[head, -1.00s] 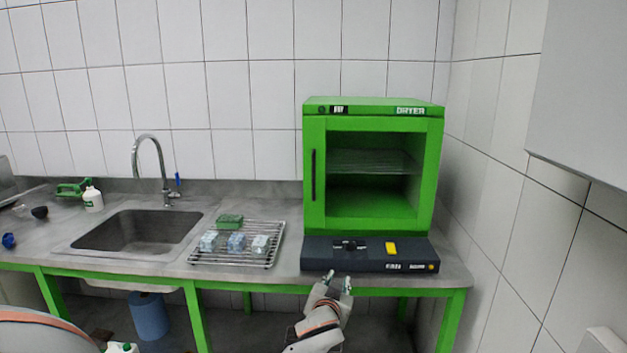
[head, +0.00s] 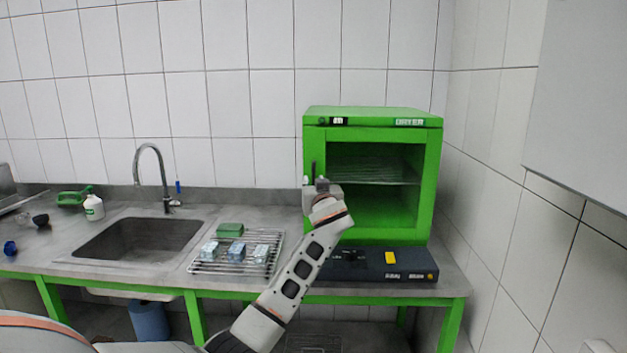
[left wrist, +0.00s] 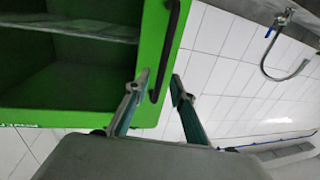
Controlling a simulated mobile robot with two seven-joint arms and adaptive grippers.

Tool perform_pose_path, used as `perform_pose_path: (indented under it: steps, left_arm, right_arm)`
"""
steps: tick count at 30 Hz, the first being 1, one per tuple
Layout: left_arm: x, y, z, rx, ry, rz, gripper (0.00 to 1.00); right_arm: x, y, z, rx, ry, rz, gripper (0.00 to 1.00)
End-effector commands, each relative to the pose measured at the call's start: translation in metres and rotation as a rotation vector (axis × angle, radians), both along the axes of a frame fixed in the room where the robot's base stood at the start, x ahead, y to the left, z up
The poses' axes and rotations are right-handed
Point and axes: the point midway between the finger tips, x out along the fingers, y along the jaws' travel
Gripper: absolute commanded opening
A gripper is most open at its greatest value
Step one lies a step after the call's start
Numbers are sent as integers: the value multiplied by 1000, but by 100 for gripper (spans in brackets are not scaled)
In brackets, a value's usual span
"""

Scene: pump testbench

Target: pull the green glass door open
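The green glass door (head: 424,205) is on the front of the green dryer (head: 372,115) and looks closed. Its dark upright handle (head: 313,169) is on the door's left side, with its lower part hidden by my gripper. My left gripper (head: 318,184) is in front of the handle's lower end. In the left wrist view, my left gripper's fingers (left wrist: 161,78) are spread apart. The handle (left wrist: 164,60) shows between the fingertips at its lower end; I cannot tell whether they touch it. My right gripper is not in view.
The dryer stands on a dark control box (head: 375,264) with a yellow switch. Left of it are a wire rack (head: 205,267) with small items, a sink (head: 135,240) and a faucet (head: 163,175). A tiled wall is close on the right.

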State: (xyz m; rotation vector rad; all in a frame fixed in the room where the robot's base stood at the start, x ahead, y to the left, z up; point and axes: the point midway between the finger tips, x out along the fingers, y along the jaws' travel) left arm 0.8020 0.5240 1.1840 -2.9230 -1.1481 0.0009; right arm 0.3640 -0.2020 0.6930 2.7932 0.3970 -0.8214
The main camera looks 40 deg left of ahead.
Motion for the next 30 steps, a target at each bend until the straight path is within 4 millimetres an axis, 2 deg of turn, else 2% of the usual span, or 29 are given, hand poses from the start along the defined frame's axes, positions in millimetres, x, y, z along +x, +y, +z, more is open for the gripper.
perform_pose_path:
  steps: [6, 16, 17, 19, 20, 30]
  left_arm:
    - [14, 12, 0, 1, 1, 0, 24]
    - [16, 14, -1, 0, 0, -2, 24]
    - [16, 14, -1, 0, 0, -2, 21]
    - [16, 14, -1, 0, 0, -2, 3]
    - [16, 14, -1, 0, 0, -2, 0]
    - [14, 12, -1, -1, 1, 7, 0]
  right_arm:
    - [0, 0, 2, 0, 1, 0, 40]
    - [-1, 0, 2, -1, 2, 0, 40]
    - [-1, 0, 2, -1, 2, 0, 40]
    - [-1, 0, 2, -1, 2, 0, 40]
    - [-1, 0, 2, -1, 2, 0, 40]
    - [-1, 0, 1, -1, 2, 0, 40]
